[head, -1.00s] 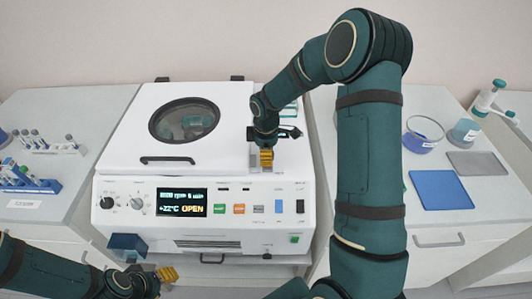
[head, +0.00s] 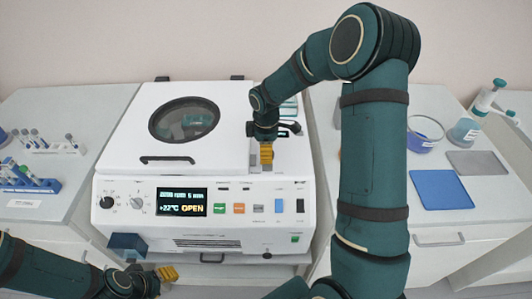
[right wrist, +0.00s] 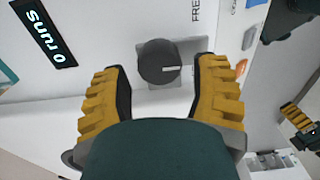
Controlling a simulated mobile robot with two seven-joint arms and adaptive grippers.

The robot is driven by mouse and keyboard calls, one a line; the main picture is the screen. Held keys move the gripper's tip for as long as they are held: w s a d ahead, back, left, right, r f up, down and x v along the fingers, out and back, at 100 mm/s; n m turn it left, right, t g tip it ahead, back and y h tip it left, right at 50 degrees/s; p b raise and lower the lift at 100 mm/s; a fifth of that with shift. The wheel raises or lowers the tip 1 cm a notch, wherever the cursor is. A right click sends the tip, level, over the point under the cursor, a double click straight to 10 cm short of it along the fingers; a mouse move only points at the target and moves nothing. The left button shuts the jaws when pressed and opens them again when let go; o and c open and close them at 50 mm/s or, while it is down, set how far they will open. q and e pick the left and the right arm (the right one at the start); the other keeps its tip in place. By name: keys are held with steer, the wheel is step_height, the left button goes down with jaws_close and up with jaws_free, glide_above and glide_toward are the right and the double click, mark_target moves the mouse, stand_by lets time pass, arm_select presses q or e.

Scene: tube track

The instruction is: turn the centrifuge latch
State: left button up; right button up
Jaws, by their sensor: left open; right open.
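The white centrifuge (head: 245,240) stands in the middle, its lid (head: 150,115) lying down and its display (head: 182,202) reading "OPEN". My right gripper (head: 266,156) is at the right front of its top, fingers downward, hiding what lies under it in the head view. In the right wrist view, a dark round knob (right wrist: 158,62) with a white mark, apparently the latch, sits on a grey plate. The open yellow fingers of my right gripper (right wrist: 162,95) flank the knob, with gaps on both sides. My left gripper (head: 165,275) is open and empty, low before the centrifuge's left front.
Tube racks (head: 25,178) stand on the left bench. A blue mat (head: 438,190), a grey mat (head: 477,163) and glassware (head: 425,135) are on the right bench. The front panel has dials (head: 137,203) and coloured buttons (head: 239,208).

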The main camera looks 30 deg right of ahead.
step_height(320, 180, up, 10)
stand_by(0.4)
steer(key=shift+r, duration=0.1)
